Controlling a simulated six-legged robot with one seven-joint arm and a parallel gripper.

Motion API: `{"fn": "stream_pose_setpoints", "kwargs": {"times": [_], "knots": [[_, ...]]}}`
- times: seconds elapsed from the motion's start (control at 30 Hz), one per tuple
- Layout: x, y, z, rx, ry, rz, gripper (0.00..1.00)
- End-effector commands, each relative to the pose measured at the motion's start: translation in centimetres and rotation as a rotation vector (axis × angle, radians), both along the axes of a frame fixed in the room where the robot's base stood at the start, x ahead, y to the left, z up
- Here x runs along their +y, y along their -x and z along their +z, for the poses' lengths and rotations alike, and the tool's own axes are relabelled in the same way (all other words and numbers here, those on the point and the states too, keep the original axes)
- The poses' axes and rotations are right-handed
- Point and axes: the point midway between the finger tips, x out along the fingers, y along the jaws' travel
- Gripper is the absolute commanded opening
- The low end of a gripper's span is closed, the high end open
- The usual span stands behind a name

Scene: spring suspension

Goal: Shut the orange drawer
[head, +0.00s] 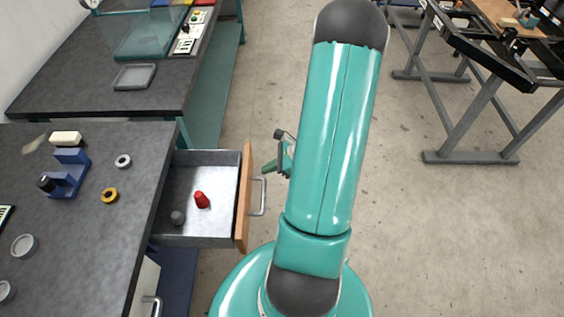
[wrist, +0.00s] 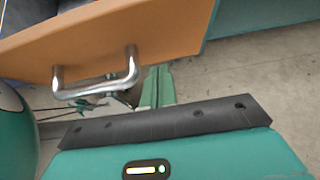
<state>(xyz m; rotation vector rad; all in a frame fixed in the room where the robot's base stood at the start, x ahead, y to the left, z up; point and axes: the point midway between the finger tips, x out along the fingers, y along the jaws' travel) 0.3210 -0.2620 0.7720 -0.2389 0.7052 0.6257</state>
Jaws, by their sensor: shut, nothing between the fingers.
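The orange drawer (head: 242,200) stands pulled out from the dark-topped workbench at the left. Its grey inside shows, holding a small red piece (head: 202,200) and a dark grey piece (head: 178,217). A metal bar handle (head: 258,196) is on its orange front. In the wrist view the orange front (wrist: 110,38) and handle (wrist: 97,78) are close up. My gripper (head: 268,167) is shut and empty, just off the front near the handle's far end. Its teal fingers (wrist: 156,88) show beside the handle; I cannot tell if they touch it.
The workbench top (head: 100,225) carries a blue fixture (head: 66,178), rings and small round parts. Another bench (head: 100,70) with a tray stands behind. Open concrete floor (head: 440,230) lies to the right, with a metal-legged stand (head: 470,110) at the far right.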

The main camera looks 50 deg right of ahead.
Motion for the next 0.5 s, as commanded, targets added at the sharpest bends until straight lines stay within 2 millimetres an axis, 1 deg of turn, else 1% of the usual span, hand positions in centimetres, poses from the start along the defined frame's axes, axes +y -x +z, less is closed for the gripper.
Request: {"fn": "stream_pose_setpoints", "kwargs": {"times": [0.1,0.2,0.5], "knots": [[1.1,-1.4,0.1,-0.001,0.001,0.003,0.0],[1.6,-2.0,0.1,0.001,0.002,0.002,0.0],[1.8,-2.2,0.1,0.0,0.002,0.001,0.0]]}}
